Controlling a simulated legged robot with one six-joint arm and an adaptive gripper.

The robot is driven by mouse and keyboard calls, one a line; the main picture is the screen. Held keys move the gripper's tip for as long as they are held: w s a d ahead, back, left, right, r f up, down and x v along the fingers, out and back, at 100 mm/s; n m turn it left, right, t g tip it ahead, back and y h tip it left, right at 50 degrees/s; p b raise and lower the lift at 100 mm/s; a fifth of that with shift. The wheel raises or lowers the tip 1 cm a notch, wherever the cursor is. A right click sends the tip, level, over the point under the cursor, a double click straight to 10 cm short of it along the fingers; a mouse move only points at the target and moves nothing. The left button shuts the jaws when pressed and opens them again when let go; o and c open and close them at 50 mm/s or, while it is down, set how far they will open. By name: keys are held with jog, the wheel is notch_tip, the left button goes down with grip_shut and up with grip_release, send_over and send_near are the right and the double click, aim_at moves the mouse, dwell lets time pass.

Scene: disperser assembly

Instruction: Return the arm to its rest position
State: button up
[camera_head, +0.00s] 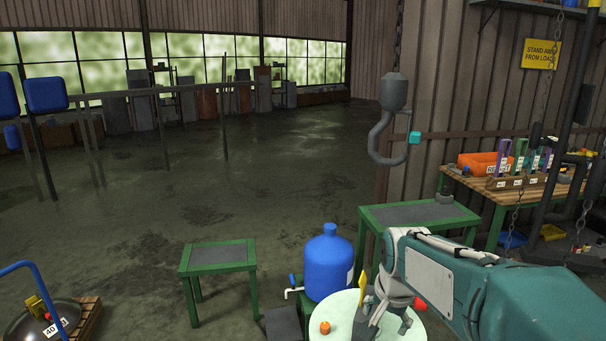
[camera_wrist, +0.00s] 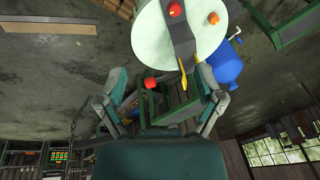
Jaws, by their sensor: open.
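My gripper (camera_wrist: 162,78) is open in the wrist view, its two fingers spread wide with nothing held between them. In the head view my teal arm reaches in from the lower right, and I cannot make out the fingertips clearly. A pale round disc (camera_wrist: 152,40) lies beyond the fingers, with a grey bar (camera_wrist: 181,38), orange-red knobs and a yellow pointed piece (camera_wrist: 189,72) on it. The disc also shows in the head view (camera_head: 343,331), partly hidden by my arm.
A blue jug (camera_head: 326,265) stands beside the disc. Green tables stand left (camera_head: 219,254) and behind (camera_head: 412,213). A grey hook (camera_head: 384,137) hangs on a chain above. A workbench (camera_head: 524,190) with an orange bin is at right. Open floor lies at left.

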jog(key=s+r+n+t, duration=0.2)
jog(key=s+n, duration=0.5)
jog(key=s, duration=1.2)
jog(key=shift+s+r+t, duration=0.3)
jog(key=shift+r+t, duration=0.05)
jog(key=shift+t, duration=0.05)
